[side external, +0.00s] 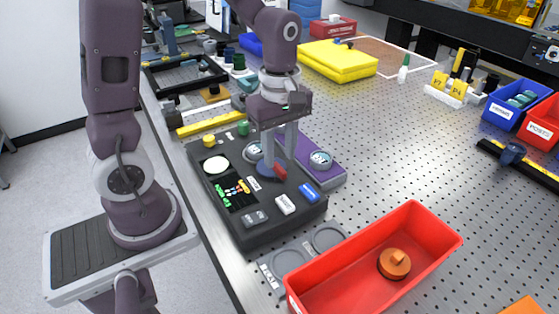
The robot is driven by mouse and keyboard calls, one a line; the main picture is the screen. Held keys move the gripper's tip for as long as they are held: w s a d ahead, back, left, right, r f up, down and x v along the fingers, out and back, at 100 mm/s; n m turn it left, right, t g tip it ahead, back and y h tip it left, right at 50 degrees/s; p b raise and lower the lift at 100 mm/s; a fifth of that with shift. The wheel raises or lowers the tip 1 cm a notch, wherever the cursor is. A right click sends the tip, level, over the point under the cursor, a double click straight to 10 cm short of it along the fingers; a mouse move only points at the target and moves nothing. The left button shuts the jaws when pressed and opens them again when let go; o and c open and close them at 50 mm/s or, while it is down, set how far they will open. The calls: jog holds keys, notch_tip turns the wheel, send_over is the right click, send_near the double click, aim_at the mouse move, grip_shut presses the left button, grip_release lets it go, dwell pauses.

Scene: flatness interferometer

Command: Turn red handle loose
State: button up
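The red handle (280,172) is a small red piece on top of a dark grey instrument block (232,232), near the block's middle. My gripper (278,164) points down over the block. Its two pale fingers are apart, with the red handle showing low between and just in front of the tips. Whether either finger touches the handle cannot be told. The handle is partly hidden by the fingers.
Round metal-topped parts (320,159) lie close to the fingers. The block also carries a blue piece (309,193), a white piece (286,204) and coloured small parts. A red bin (434,229) holding an orange knob (394,263) stands at front right. The perforated table (410,150) is clear right of the block.

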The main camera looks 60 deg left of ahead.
jog(key=shift+f, duration=1.45)
grip_shut()
